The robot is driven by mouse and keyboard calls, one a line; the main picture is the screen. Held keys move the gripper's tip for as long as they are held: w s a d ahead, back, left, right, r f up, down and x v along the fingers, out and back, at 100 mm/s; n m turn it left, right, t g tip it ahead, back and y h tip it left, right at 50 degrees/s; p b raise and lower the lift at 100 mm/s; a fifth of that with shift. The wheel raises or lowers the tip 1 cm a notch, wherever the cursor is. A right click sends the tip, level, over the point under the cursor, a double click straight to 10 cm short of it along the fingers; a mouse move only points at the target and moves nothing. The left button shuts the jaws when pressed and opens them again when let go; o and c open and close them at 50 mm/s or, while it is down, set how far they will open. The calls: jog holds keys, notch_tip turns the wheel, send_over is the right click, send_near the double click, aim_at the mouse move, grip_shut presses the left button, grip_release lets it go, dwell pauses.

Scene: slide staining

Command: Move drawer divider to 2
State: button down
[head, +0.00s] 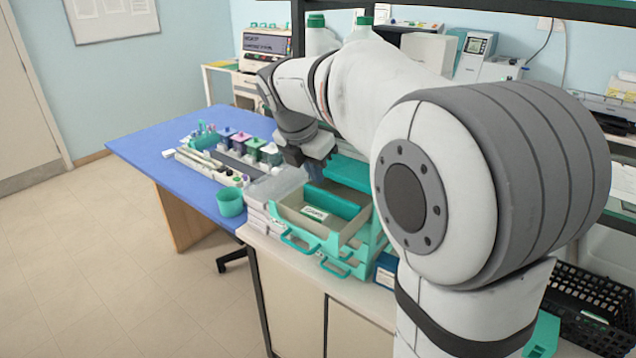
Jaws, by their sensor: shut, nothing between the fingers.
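The open drawer (285,213) has a tan inside and a teal front handle, and it sticks out of a teal drawer unit on the counter. A teal divider (332,200) stands across the inside of the drawer, with a small white label in front of it. Any position numbers are too small to read. My gripper (314,168) is above the back left part of the drawer, shut and empty. Its fingertips are hard to make out, and I cannot tell how far they are from the divider.
A lower drawer handle (335,268) juts out below. Clear and white boxes (270,190) stand close on the left. A blue table (150,148) holds staining jars, racks and a teal cup (230,202). A black basket (590,300) is at the right. My arm hides the counter behind.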

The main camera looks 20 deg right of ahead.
aim_at(323, 195)
jog(key=x, duration=0.8)
jog(key=shift+f+p, duration=0.1)
jog(key=shift+p, duration=0.25)
jog(key=shift+w, duration=0.1)
